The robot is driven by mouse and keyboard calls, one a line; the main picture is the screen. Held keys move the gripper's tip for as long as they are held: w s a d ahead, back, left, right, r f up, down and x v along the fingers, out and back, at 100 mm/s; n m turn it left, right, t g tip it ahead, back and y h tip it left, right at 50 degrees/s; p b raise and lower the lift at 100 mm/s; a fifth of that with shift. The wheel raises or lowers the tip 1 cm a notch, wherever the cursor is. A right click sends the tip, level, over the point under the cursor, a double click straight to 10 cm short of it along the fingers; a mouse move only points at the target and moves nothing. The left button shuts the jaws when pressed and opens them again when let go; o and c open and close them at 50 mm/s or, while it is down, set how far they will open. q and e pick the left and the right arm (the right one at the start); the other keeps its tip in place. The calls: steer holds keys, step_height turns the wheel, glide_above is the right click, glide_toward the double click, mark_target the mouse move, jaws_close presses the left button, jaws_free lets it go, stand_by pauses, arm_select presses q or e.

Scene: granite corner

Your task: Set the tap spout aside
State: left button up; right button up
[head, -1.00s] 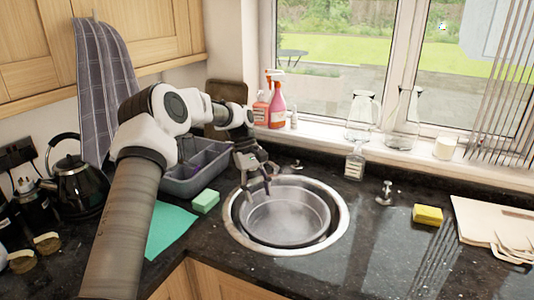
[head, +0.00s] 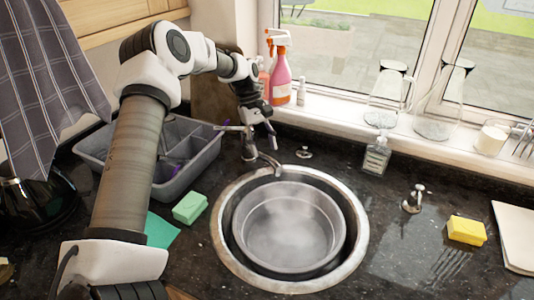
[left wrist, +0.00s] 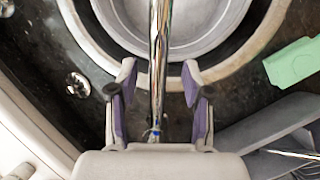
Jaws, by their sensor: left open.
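The tap spout (head: 268,163) is a thin, curved chrome pipe at the back left of the round sink (head: 355,240). Its tip reaches over the sink rim. My left gripper (head: 250,130) is open above the spout's base end. In the left wrist view the spout (left wrist: 158,50) runs between the two open, purple-padded fingers of the left gripper (left wrist: 158,95), with a gap on each side. A grey metal bowl (head: 245,232) sits inside the sink. My right gripper is not in view.
A grey caddy (head: 90,150) and a green sponge (head: 190,207) are left of the sink. A soap bottle (head: 376,158), a tap handle (head: 413,200) and a yellow sponge (head: 467,230) are to the right. Spray bottles (head: 281,75) stand behind my gripper.

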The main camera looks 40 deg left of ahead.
mark_target(267, 159)
arm_select(q)
steer(key=f, duration=0.5)
steer(key=shift+w+d+f+p, duration=0.1)
steer(key=shift+w+d+p, duration=0.2)
steer(key=shift+w, duration=0.05)
steer(key=shift+s+d+r, duration=0.25)
steer(key=c, duration=0.5)
jaws_close()
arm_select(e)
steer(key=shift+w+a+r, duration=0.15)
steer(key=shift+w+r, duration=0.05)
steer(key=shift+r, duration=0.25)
